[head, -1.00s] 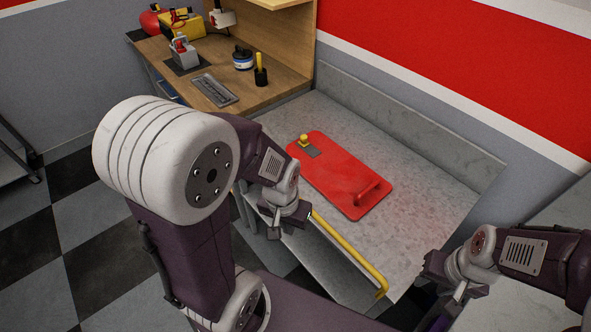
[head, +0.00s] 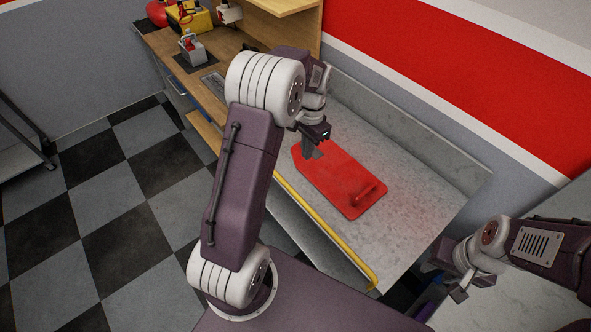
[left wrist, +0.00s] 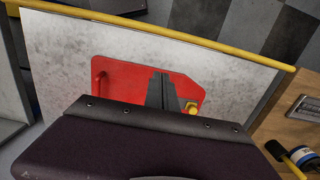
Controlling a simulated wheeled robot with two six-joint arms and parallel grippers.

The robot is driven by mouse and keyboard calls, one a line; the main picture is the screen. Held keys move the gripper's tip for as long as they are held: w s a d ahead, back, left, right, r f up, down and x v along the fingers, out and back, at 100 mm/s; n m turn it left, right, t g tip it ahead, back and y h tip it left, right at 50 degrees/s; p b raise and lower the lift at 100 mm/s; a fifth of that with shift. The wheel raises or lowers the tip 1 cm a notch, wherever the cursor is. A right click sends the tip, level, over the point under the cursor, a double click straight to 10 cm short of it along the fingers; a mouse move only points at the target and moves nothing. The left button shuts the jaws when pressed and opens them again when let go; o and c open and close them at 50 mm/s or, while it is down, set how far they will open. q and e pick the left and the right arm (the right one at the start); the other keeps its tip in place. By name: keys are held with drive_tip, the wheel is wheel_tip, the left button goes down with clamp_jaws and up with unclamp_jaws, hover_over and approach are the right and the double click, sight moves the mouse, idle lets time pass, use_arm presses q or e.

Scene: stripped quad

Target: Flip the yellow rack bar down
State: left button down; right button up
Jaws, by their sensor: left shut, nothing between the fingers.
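The yellow rack bar (head: 325,232) runs along the front edge of the grey worktop in the head view. It also crosses the top of the left wrist view (left wrist: 150,28). My left gripper (head: 312,152) is shut and empty over the far left end of the red board, behind the bar and apart from it. Its fingers show in the left wrist view (left wrist: 161,92) in front of the red board. My right gripper (head: 450,278) is at the lower right, apart from the bar; its finger opening is unclear.
The red board (head: 340,180) with a raised handle lies on the grey worktop (head: 420,195). Its yellow knob (left wrist: 192,108) shows in the left wrist view. A wooden bench (head: 205,130) with tools adjoins at left. Checkered floor (head: 110,215) is open in front.

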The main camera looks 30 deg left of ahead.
use_arm(q)
drive_tip(key=s+a+f+p, duration=0.1)
drive_tip(key=s+f, duration=0.3)
drive_tip(key=f, duration=0.6)
drive_tip(key=shift+a+f+p, duration=0.3)
drive_tip(key=shift+f+p, duration=0.1)
drive_tip(key=shift+p, duration=0.4)
